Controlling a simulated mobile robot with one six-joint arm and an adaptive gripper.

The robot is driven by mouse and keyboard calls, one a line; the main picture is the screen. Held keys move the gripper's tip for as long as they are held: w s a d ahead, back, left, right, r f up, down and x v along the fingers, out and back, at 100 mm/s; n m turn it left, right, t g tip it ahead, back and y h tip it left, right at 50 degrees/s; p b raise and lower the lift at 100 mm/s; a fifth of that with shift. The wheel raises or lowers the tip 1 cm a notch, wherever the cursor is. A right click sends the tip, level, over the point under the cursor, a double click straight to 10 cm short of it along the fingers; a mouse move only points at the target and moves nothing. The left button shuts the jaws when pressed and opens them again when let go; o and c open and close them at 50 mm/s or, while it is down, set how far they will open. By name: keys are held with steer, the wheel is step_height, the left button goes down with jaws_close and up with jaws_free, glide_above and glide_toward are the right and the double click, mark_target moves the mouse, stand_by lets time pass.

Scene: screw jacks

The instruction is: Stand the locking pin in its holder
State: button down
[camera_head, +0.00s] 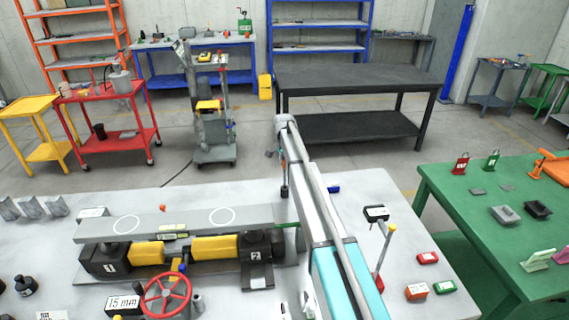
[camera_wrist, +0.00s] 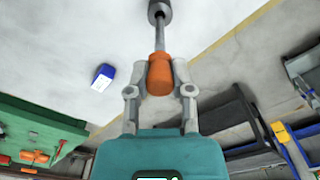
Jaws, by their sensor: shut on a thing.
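My gripper (camera_wrist: 160,78) is shut on an orange-handled pin (camera_wrist: 159,72) in the wrist view, one finger on each side of the handle. The pin's thin grey shaft runs away from the fingers to a dark grey cylinder (camera_wrist: 160,11). I cannot tell whether this cylinder is the holder around the shaft or part of the held thing. In the head view my gripper (camera_head: 281,156) is at the far end of my arm, mostly hidden, by the white table's far edge. The dark cylinder (camera_head: 284,191) shows below it.
The white table (camera_head: 345,225) carries a long grey beam (camera_head: 170,222) on dark jacks, a red handwheel (camera_head: 166,296) and a red rod with a yellow top (camera_head: 384,250). A small blue block (camera_head: 333,189) lies right of my arm. A green table (camera_head: 470,200) stands at right.

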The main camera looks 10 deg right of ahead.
steer(key=shift+f+b, duration=3.05)
stand_by(0.5)
steer(key=shift+c, duration=2.2)
jaws_free()
steer(key=shift+r, duration=0.15)
step_height(320, 180, up, 12)
steer(key=p, duration=1.2)
steer(key=shift+f, duration=0.2)
steer(key=s+d+f+n+b, duration=0.1)
steer(key=s+n, duration=0.8)
steer(key=s, duration=3.6)
steer(key=shift+s+d+f, duration=0.2)
steer(key=shift+d, duration=0.45)
